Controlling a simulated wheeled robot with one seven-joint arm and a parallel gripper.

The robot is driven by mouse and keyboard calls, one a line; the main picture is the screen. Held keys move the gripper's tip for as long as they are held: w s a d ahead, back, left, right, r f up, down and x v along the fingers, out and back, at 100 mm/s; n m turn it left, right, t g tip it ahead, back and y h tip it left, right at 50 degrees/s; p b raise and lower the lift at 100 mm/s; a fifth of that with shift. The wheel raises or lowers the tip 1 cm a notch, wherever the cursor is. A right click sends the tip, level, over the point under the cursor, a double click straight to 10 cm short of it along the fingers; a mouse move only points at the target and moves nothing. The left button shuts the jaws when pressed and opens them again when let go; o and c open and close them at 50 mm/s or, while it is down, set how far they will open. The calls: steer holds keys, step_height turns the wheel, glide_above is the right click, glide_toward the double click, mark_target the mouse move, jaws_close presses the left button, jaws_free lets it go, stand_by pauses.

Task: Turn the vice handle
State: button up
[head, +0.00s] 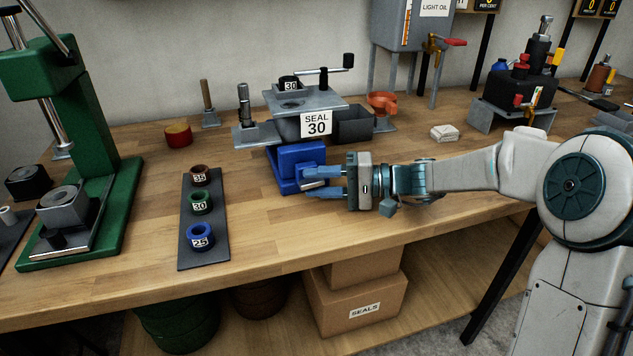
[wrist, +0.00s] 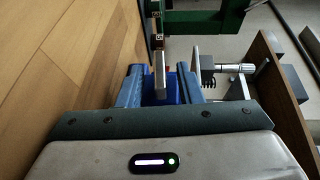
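The blue vice (head: 291,160) stands on the bench in the middle of the head view, left of my gripper (head: 313,182). A grey bar, seemingly the vice handle (head: 312,185), shows between my two blue fingers. In the wrist view the bar (wrist: 159,76) stands between the fingertips, with blue vice body (wrist: 175,88) behind it. My gripper (wrist: 161,85) looks open, with a gap on each side of the bar. The fingers partly hide the vice's near side and the bar's ends.
A grey fixture with a "SEAL 30" sign (head: 317,124) stands behind the vice. A dark strip (head: 203,242) with several numbered rings lies to the left, and a green press (head: 110,150) is further left. The bench front between strip and gripper is clear.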

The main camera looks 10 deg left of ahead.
steer(key=d, duration=0.4)
steer(key=w+d, duration=0.1)
steer(key=d, duration=0.3)
steer(key=w+d+r+p, duration=0.1)
steer(key=d, duration=0.4)
steer(key=shift+r, duration=0.1)
